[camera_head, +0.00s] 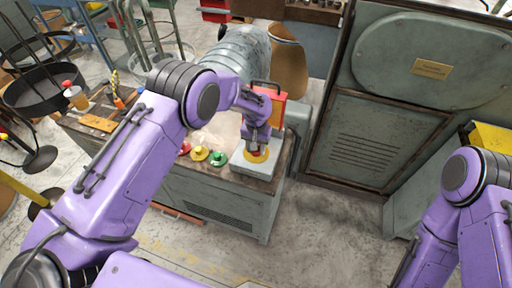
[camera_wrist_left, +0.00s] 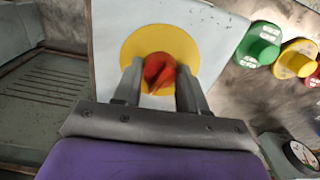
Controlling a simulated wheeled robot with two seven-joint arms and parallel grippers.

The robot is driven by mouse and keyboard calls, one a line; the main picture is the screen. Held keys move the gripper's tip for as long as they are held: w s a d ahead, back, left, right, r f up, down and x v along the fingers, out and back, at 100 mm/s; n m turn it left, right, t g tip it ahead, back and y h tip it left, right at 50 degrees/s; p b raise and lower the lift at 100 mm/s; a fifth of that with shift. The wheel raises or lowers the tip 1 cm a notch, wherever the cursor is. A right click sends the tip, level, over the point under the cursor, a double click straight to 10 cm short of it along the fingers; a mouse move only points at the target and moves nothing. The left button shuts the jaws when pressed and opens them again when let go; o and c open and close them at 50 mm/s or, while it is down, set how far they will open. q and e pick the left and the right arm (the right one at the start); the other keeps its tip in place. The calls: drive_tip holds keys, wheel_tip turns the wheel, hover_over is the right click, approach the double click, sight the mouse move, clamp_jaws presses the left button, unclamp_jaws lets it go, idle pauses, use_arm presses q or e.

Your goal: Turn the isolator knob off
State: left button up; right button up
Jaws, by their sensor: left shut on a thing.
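The isolator knob (camera_wrist_left: 158,71) is red and sits on a round yellow plate (camera_wrist_left: 186,46) on a pale grey box (camera_wrist_left: 105,35). In the head view the box (camera_head: 254,170) stands on the right end of the cabinet top, with part of the yellow plate (camera_head: 257,157) showing. My left gripper (camera_wrist_left: 160,83) is shut on the knob, one finger on each side of it. In the head view my left gripper (camera_head: 257,150) reaches down over the box and hides most of the knob. My right gripper is not in view; only part of that arm shows at the right.
Green (camera_head: 218,158), yellow (camera_head: 200,153) and red (camera_head: 184,148) buttons line the cabinet top beside the box. A red panel (camera_head: 278,105) stands behind my left wrist. A large grey-green machine (camera_head: 385,110) stands at the right. The floor in front of the cabinet is clear.

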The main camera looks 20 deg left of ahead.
use_arm(q)
drive_tip(key=n, duration=0.6)
drive_tip(key=shift+w, duration=0.1)
drive_tip(key=n, duration=0.6)
drive_tip(key=shift+n, duration=0.3)
idle(0.3)
drive_tip(key=o, duration=1.1)
drive_tip(key=shift+c, duration=0.2)
wheel_tip(320, 180, up, 10)
drive_tip(key=b, duration=0.3)
drive_tip(key=shift+r, duration=0.25)
